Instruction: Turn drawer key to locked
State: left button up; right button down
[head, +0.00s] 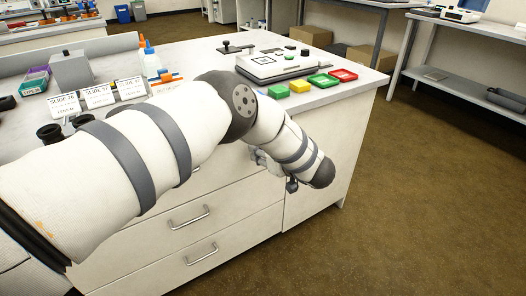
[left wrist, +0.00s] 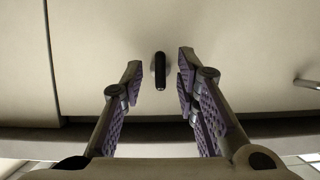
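In the left wrist view a small dark key (left wrist: 160,72) sticks out from the pale drawer front (left wrist: 250,50). My left gripper (left wrist: 160,62) is open, with one finger on each side of the key and a gap on both sides. I cannot tell how far along the key the fingertips reach. In the head view the drawer cabinet (head: 240,225) stands under the bench, and my left arm reaches across it. The left gripper (head: 268,162) is mostly hidden there behind my arm, and the key cannot be made out. My right gripper is not in view.
Drawer handles (head: 188,217) stick out on the cabinet front, and a handle (left wrist: 307,84) shows at the right in the left wrist view. The benchtop holds a microscope stage unit (head: 272,67), coloured blocks (head: 322,81) and slide labels (head: 98,96). The floor at right is clear.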

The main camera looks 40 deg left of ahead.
pick_arm(q)
jog(key=v, duration=1.2)
